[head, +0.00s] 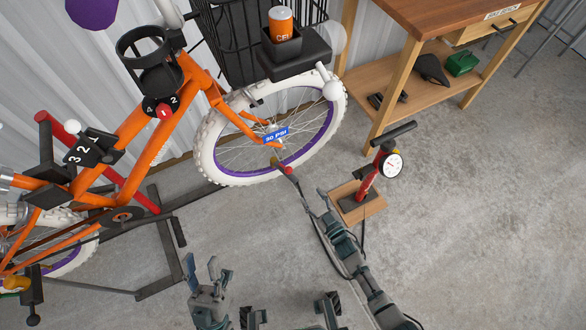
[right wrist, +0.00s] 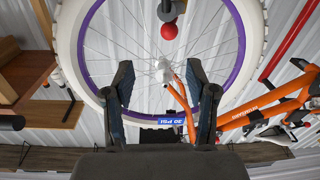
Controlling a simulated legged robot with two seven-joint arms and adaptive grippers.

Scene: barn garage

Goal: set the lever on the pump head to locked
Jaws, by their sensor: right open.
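The pump head (head: 275,161) sits at the lower rim of the white-tyred wheel (head: 207,165). Its red lever (head: 287,169) points toward my right gripper (head: 314,199). In the right wrist view the lever's red ball end (right wrist: 169,31) shows at the top, beyond the two spread fingers and not between them. My right gripper (right wrist: 160,66) is open and empty, with a gap to the lever. Whether the lever is at its locked end I cannot tell. My left gripper (head: 219,268) is open and empty, low in the head view and away from the wheel.
The red floor pump (head: 369,184) with a white gauge (head: 391,165) stands on a wooden block (head: 350,207) right of the wheel. The orange bicycle (head: 140,125) fills the left. A wooden workbench (head: 400,55) stands at the back right. Floor at the right is clear.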

